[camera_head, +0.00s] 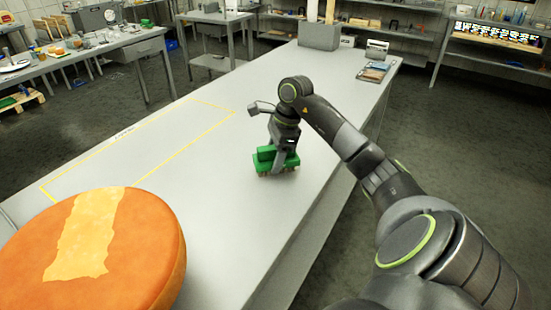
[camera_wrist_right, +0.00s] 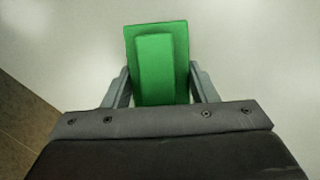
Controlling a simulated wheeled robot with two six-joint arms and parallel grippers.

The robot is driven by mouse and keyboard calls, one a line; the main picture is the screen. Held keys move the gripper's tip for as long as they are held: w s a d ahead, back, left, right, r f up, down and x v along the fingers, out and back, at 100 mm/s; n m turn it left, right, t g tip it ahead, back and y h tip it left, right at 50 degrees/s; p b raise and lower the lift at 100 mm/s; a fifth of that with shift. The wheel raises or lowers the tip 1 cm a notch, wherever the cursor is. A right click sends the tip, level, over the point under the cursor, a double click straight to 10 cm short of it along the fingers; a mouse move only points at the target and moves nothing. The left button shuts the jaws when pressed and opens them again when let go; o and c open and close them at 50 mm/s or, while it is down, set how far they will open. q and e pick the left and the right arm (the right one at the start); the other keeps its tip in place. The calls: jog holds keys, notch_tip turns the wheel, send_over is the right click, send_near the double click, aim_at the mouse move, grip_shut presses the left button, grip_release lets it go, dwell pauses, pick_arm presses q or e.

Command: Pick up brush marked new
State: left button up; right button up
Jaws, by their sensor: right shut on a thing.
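A green brush (camera_head: 265,155) with bristles on its underside is at the right part of the grey table in the head view. My right gripper (camera_head: 281,165) comes down onto it from above and is shut on it. In the right wrist view the green block of the brush (camera_wrist_right: 155,70) sits between the two grey fingers (camera_wrist_right: 160,90). No marking on the brush can be read. I cannot tell whether its bristles touch the table. My left gripper is not in view.
A large orange cheese wheel (camera_head: 150,240) with a pale stripped band lies at the table's near left. A yellow taped outline (camera_head: 190,145) marks the grey table (camera_head: 215,185). A grey bin (camera_head: 319,36) and flat items (camera_head: 374,72) stand at the far end. The middle is clear.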

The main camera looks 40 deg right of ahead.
jog(key=shift+r+p, duration=0.3)
jog(key=shift+p, duration=0.15)
jog(key=shift+w+r, duration=0.1)
jog(key=shift+r, duration=0.25)
notch_tip(320, 180, up, 6)
jog(key=shift+r+b, duration=0.15)
jog(key=shift+b, duration=0.45)
jog(key=shift+r+p, duration=0.6)
jog(key=shift+r, duration=0.25)
jog(key=shift+r+p, duration=0.65)
jog(key=shift+p, duration=0.1)
jog(key=o, duration=0.4)
jog(key=shift+c, duration=1.1)
